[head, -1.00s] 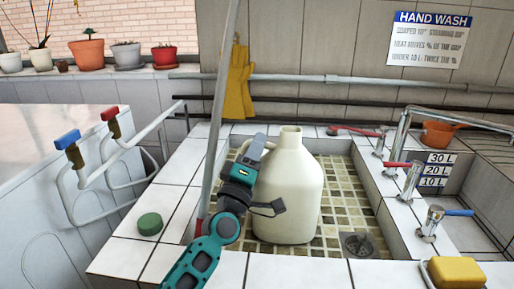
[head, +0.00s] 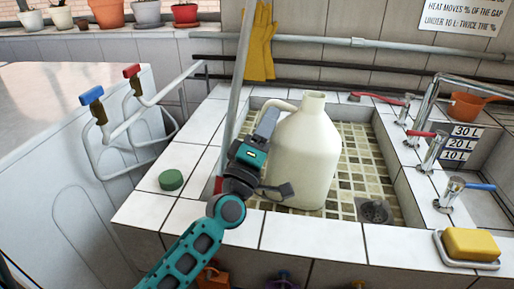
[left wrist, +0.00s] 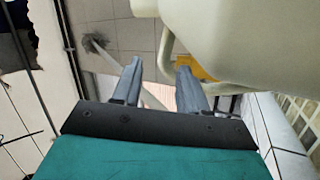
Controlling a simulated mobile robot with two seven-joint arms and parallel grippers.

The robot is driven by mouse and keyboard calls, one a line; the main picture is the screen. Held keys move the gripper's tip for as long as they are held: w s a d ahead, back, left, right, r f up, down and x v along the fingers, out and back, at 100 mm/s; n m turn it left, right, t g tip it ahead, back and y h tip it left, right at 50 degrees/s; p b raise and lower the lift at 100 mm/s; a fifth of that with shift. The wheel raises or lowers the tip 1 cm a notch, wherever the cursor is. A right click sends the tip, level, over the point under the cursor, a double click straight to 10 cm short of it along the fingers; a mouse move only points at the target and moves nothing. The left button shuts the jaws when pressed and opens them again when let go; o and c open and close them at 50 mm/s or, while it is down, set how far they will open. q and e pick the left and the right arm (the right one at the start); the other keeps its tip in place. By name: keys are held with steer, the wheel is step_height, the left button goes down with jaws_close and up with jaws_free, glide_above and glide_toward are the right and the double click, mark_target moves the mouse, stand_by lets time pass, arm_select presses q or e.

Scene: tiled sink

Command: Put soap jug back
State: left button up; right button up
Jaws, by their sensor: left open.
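The soap jug (head: 310,155) is a large cream jug with a short neck, standing upright in the tiled basin. Its looped handle (head: 277,105) is on the left side. My left gripper (head: 269,118) is beside the jug's left side, just below the handle, and overlaps the jug's edge in the head view. In the left wrist view my left gripper (left wrist: 158,80) has its two fingers apart with nothing between them. The jug (left wrist: 245,40) fills the upper right there, and its handle (left wrist: 166,55) shows just beyond the fingertips. Contact cannot be told. My right gripper is out of view.
A grey pole (head: 239,85) rises just left of my gripper. A green puck (head: 171,180) lies on the left rim, and yellow soap (head: 470,244) sits in a dish at the front right. Taps (head: 432,155) line the right rim. A drain (head: 374,211) is right of the jug.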

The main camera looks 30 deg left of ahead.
arm_select(q)
steer(key=v, duration=0.6)
steer(key=shift+s+b, duration=0.25)
steer(key=shift+b, duration=0.05)
steer(key=shift+f, duration=0.2)
